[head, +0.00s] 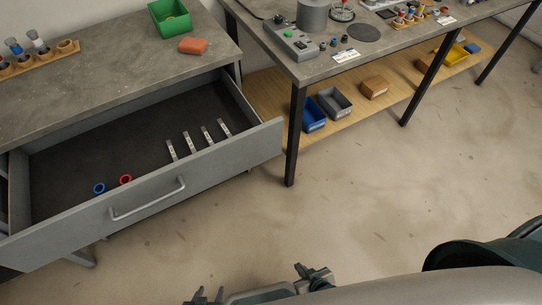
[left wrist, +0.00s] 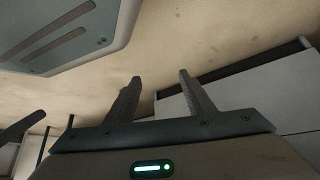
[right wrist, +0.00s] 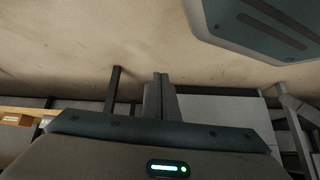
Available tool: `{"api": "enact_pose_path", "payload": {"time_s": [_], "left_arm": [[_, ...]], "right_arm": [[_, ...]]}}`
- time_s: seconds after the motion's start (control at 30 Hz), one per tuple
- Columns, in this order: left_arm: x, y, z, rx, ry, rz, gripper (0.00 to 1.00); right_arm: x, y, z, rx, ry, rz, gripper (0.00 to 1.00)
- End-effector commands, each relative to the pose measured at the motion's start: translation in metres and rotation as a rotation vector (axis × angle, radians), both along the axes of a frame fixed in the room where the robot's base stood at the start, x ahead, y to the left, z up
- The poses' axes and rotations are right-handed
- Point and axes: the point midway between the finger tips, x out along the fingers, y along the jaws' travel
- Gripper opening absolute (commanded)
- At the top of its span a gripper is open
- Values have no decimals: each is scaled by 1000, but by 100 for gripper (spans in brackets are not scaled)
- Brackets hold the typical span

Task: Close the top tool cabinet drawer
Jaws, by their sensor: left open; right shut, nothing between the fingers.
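The top drawer (head: 232,155) of the grey tool cabinet (head: 110,75) stands pulled far out, with a bar handle (head: 148,203) on its front. Inside are a blue ring (head: 100,188), a red ring (head: 125,180) and several metal strips (head: 197,141). My left gripper (head: 205,294) is low at the bottom edge of the head view, in front of the drawer and apart from it. It is open and empty in the left wrist view (left wrist: 160,78). My right gripper (head: 302,269) is just right of it. It is shut and empty in the right wrist view (right wrist: 160,76).
The cabinet top holds a green bin (head: 170,18), an orange block (head: 193,45) and a wooden rack (head: 40,62). A workbench (head: 325,68) with dark legs (head: 294,135) stands right of the drawer, with bins on its lower shelf. The floor (head: 370,200) in front is clear.

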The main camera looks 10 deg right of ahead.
Motion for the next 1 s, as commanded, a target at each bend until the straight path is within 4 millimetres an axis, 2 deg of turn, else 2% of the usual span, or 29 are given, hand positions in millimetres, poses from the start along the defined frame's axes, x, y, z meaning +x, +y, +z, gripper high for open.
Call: {"api": "enact_pose_path", "payload": {"time_s": [0.17, 0.27, 0.37, 0.47, 0.6, 0.8, 0.9, 1.0], "left_arm": [[8, 4, -4, 13, 36, 6, 49], [13, 7, -2, 25, 72, 13, 49], [17, 12, 3, 38, 114, 19, 49], [18, 18, 12, 53, 162, 26, 49], [15, 27, 30, 73, 228, 34, 49], [3, 38, 60, 97, 310, 43, 49], [-4, 42, 72, 104, 339, 45, 49], [-8, 44, 80, 109, 357, 47, 49]], "right_arm": [[35, -2, 20, 118, -73, -125, 0], [64, -3, 46, 238, -135, -228, 0], [94, -3, 81, 399, -202, -340, 0], [119, -2, 125, 589, -266, -443, 0], [144, 0, 196, 882, -330, -553, 0], [154, 4, 290, 1263, -357, -629, 0], [152, 5, 322, 1394, -350, -641, 0], [150, 6, 343, 1475, -341, -646, 0]]}}
